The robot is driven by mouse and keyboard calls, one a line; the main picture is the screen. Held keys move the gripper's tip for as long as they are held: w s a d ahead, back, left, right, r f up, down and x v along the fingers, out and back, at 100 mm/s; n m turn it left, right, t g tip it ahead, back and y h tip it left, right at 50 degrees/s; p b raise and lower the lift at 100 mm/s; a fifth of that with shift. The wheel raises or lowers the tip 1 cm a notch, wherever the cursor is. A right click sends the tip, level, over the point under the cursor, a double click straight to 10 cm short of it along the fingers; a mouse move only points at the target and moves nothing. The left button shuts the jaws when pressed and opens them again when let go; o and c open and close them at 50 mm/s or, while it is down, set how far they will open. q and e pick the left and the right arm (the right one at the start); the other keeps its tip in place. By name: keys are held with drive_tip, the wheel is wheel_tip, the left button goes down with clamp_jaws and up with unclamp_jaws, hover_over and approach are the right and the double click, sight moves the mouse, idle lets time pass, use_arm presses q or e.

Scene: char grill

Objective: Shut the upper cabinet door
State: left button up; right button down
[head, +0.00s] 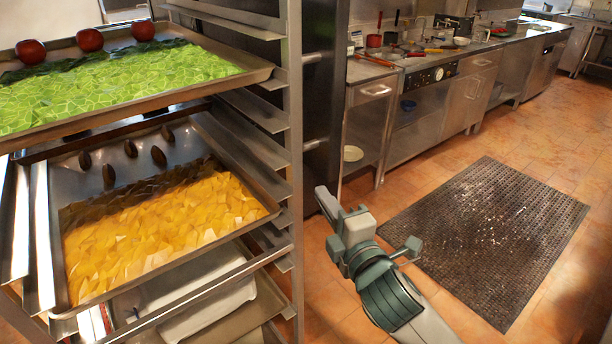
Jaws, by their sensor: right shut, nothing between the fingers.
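I see no upper cabinet or upper cabinet door that I can make out in the head view. My left gripper is out of view.
A metal rack (294,150) fills the left side, with a tray of greens (262,75) above a tray of yellow pieces (275,208). A steel counter (488,46) with lower cabinets runs along the back. A dark floor mat (490,225) lies right; the floor around it is clear.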

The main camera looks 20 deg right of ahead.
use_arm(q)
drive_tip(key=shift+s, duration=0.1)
use_arm(e)
drive_tip(key=shift+w, duration=0.15)
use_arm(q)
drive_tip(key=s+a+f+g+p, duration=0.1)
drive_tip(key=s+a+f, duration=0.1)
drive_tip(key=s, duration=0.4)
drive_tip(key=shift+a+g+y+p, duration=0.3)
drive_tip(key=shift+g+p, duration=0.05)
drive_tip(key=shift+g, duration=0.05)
use_arm(e)
drive_tip(key=w, duration=0.9)
drive_tip(key=shift+w+a, duration=0.35)
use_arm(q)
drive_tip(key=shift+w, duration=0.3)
use_arm(e)
drive_tip(key=shift+d, duration=0.1)
